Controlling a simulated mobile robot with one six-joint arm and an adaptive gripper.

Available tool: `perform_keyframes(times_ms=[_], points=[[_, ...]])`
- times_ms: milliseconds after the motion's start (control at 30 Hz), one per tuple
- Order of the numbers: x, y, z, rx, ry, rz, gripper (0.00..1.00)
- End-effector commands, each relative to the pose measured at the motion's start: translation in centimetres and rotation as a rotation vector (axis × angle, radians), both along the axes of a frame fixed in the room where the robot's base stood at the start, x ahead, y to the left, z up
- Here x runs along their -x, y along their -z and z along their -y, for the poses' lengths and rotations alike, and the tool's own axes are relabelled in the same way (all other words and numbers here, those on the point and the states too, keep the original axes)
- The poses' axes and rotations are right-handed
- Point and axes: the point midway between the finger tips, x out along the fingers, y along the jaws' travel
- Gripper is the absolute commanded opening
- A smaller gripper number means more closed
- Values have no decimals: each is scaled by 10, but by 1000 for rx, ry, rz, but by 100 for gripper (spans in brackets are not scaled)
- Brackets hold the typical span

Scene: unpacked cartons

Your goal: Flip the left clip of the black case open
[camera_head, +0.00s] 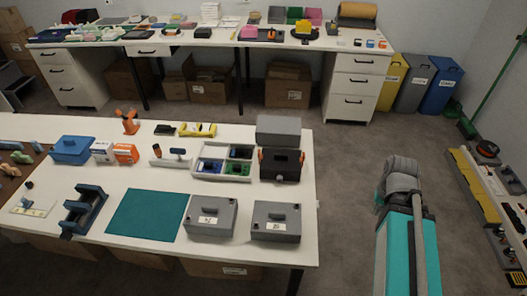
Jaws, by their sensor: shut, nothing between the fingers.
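The black case (280,171) stands at the right end of the near table, with its dark front facing me. A grey block-like top (279,128) shows directly behind or above it; I cannot tell whether it is part of the case. Two small orange clips sit at the front's upper corners: the left clip (261,154) and the right clip (302,158). They are too small to tell whether they are latched. My arm stands to the right of the table, apart from the case. I cannot make out my gripper.
Two grey lidded boxes (211,218) (275,222) stand at the table's front right. A teal mat (146,215) lies bare. Open floor (345,180) lies right of the table.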

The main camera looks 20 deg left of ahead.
Motion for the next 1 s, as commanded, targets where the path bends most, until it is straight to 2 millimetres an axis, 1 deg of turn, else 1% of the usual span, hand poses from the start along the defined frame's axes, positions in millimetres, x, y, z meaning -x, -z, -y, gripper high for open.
perform_keyframes(times_ms=[67,100,167,267,467,600,667,700,767,900,1000], points=[[-10,1,4,-19,32,1,0],[-16,1,0,-34,56,0,0],[-25,2,-10,-60,98,-2,0],[-44,2,-34,-114,189,-12,0],[-86,1,-97,-249,416,-72,0],[-112,-3,-145,-339,586,-148,0],[-122,-5,-166,-372,657,-187,0],[-129,-6,-180,-393,705,-216,0],[-139,-9,-202,-424,775,-263,0],[-158,-16,-252,-478,934,-386,0],[-169,-22,-284,-501,1035,-475,0]])
